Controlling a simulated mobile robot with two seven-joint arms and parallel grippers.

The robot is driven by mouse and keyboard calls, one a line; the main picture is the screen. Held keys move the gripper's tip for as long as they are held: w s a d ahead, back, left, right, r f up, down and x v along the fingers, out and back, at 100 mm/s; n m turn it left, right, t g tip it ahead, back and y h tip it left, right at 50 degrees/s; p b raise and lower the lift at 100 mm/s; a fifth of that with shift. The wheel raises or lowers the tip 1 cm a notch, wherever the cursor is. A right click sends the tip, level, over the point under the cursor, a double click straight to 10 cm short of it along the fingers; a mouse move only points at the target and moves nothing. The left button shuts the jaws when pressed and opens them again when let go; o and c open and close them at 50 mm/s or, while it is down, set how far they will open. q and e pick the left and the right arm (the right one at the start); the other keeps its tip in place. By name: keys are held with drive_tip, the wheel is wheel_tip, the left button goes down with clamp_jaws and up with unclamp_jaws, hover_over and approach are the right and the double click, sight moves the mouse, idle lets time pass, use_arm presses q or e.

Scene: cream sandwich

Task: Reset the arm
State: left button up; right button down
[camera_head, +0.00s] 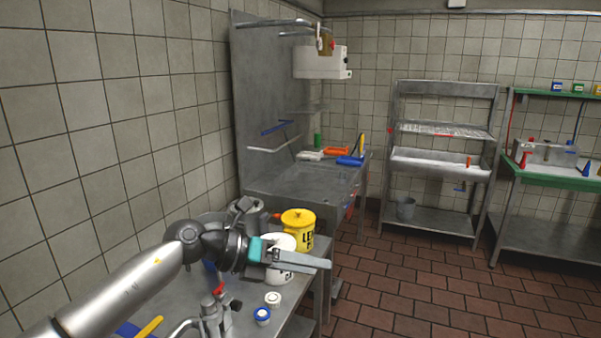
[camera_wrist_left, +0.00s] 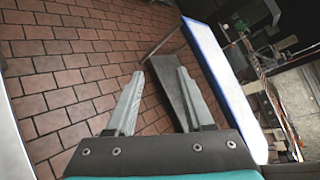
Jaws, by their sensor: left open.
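My left arm (camera_head: 125,292) reaches in from the lower left over the metal table (camera_head: 190,305). My left gripper (camera_head: 328,265) points to the right, in front of the white pot and past the table's right edge. In the left wrist view its two grey fingers (camera_wrist_left: 162,74) are spread apart with nothing between them. The gripper hides part of the white pot (camera_head: 282,274); I cannot tell whether they touch. My right gripper is in neither view.
A yellow lidded pot (camera_head: 299,224) stands behind the white one. A white-topped jar (camera_head: 273,299) and a blue-topped jar (camera_head: 262,316) stand near the table's front. A sink unit (camera_head: 300,182) and shelf rack (camera_head: 440,160) stand farther back. The tiled floor (camera_head: 430,285) at right is clear.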

use_arm(q)
wheel_tip(320, 180, up, 7)
drive_tip(key=n+t+h, duration=0.3)
drive_tip(key=n+t, duration=0.9)
drive_tip(key=n, duration=0.1)
drive_tip(key=s+a+f+n+t+y, duration=0.2)
drive_tip(key=s+a+f+n+y, duration=0.1)
drive_tip(key=a+f+n+y, duration=1.15)
drive_tip(key=s+a+f+n+g+y, duration=0.2)
drive_tip(key=s+f+n+g, duration=0.45)
drive_tip(key=s+n, duration=0.3)
drive_tip(key=s+f+n+g, duration=0.1)
drive_tip(key=s+f+g, duration=0.3)
drive_tip(key=s, duration=0.5)
drive_tip(key=s+f+n+g, duration=0.1)
drive_tip(key=s+f+g, duration=0.25)
drive_tip(key=s, duration=0.55)
wheel_tip(320, 180, down, 27)
drive_tip(key=s+b, duration=0.2)
drive_tip(key=b, duration=0.3)
drive_tip(key=s+a+f+g+b, duration=0.2)
drive_tip(key=s+f+b, duration=0.3)
drive_tip(key=s+f, duration=1)
wheel_tip(320, 180, down, 4)
drive_tip(key=shift+s+a, duration=0.2)
drive_tip(key=shift+a, duration=0.5)
